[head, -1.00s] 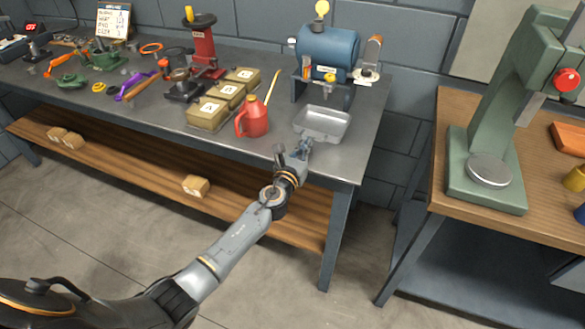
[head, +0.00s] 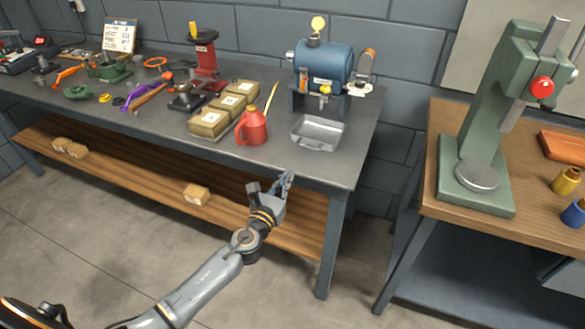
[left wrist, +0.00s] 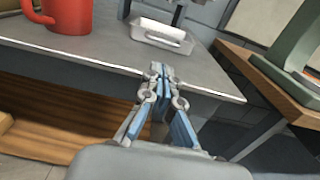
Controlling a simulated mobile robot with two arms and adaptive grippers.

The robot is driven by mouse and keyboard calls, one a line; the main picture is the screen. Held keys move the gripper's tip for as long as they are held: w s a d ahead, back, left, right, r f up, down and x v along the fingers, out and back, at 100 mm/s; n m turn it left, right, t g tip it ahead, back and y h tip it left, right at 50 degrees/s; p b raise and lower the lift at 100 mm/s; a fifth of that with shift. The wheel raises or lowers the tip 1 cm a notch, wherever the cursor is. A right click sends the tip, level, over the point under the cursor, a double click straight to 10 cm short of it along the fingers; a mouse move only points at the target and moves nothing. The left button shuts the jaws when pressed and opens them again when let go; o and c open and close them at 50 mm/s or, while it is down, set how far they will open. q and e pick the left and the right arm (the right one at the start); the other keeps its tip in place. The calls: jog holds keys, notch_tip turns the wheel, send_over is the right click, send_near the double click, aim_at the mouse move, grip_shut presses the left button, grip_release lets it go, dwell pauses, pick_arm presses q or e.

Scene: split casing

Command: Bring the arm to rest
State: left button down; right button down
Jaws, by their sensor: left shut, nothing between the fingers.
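My left gripper (head: 287,178) is in front of the dark bench's front edge in the head view. It is shut and empty, and apart from the things on the bench. In the left wrist view its fingers (left wrist: 157,70) meet at the tips, pointing toward the bench edge. My right gripper is in neither view.
The bench top (head: 325,168) is bare near its front right corner. A grey metal tray (head: 317,144) and a red oil can (head: 252,128) stand near the gripper. Labelled boxes (head: 208,123) sit left of the can. A green press (head: 480,130) stands on the wooden table (head: 445,205) at right.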

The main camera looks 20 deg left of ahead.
pick_arm(q)
jog(key=s+a+f+n+g+y, duration=0.1)
jog(key=s+f+n+g, duration=0.35)
jog(key=f, duration=0.65)
jog(key=s+a+f+n+g, duration=0.1)
jog(key=s+a+f+n, duration=0.1)
jog(key=s+f+n, duration=0.65)
jog(key=s+a+f+n+g+y, duration=0.1)
jog(key=s+f+n+g, duration=0.25)
jog(key=f, duration=0.85)
jog(key=s+d+f+n+g, duration=0.1)
jog(key=s+f+n, duration=0.4)
jog(key=s, duration=0.7)
jog(key=s+d+f+n+g+h, duration=0.1)
jog(key=s+f+n+g, duration=0.3)
jog(key=s, duration=0.9)
jog(key=s+d+f+n+g, duration=0.1)
jog(key=s+f+n+g, duration=0.2)
jog(key=s+f+n, duration=0.5)
jog(key=s+f, duration=0.2)
jog(key=s, duration=0.2)
jog(key=shift+s+d, duration=0.15)
jog(key=shift+s, duration=0.2)
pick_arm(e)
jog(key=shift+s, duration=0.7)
pick_arm(q)
jog(key=shift+f+n, duration=0.1)
jog(key=shift+n, duration=0.15)
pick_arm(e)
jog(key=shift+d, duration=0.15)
